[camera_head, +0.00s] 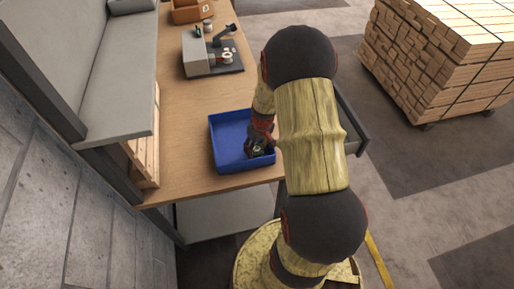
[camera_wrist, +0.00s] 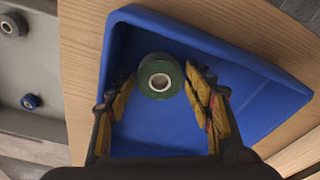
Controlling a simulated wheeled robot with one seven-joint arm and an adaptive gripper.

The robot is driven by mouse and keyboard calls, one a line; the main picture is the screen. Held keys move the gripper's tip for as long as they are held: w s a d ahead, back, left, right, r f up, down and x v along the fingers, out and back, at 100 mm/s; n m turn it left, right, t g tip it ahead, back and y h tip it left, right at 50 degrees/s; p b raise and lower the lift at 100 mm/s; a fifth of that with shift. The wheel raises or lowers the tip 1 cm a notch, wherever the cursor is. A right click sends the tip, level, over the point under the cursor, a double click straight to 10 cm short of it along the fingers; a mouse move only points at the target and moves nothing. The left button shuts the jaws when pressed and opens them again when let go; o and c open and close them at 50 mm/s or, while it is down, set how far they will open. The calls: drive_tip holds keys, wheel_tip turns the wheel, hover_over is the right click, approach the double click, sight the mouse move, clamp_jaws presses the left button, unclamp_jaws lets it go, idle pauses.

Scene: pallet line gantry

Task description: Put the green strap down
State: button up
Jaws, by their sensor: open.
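The green strap is a dark green roll with a pale core (camera_wrist: 160,76). In the wrist view it lies in the blue tray (camera_wrist: 245,63), near the tray's left side. My gripper (camera_wrist: 165,90) is open, with one finger on each side of the roll; I cannot tell whether either finger touches it. In the head view my gripper (camera_head: 260,145) reaches down into the right part of the blue tray (camera_head: 226,124), and the roll is mostly hidden by it.
The wooden table (camera_head: 172,105) holds a grey machine (camera_head: 205,53) and a brown box (camera_head: 190,11) farther back. A wooden crate (camera_head: 143,150) stands left of the tray. An open grey drawer (camera_wrist: 35,72) with small rolls is beside the table.

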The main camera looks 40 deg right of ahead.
sight(259, 152)
drive_tip(key=a+r+p, duration=0.1)
drive_tip(key=a+r, duration=0.2)
drive_tip(key=r, duration=0.7)
drive_tip(key=a+r+p, duration=0.2)
drive_tip(key=a+r, duration=0.1)
drive_tip(key=r, duration=0.7)
drive_tip(key=s+a+r+n+t, duration=0.1)
drive_tip(key=s+a+r+t, duration=0.1)
drive_tip(key=a+r, duration=0.7)
drive_tip(key=s+a+r+t, duration=0.1)
drive_tip(key=s+a+r, duration=0.8)
drive_tip(key=s+a, duration=0.2)
drive_tip(key=shift+s+a+n+t, duration=0.25)
drive_tip(key=shift+a+n+t, duration=0.15)
drive_tip(key=shift+a, duration=0.25)
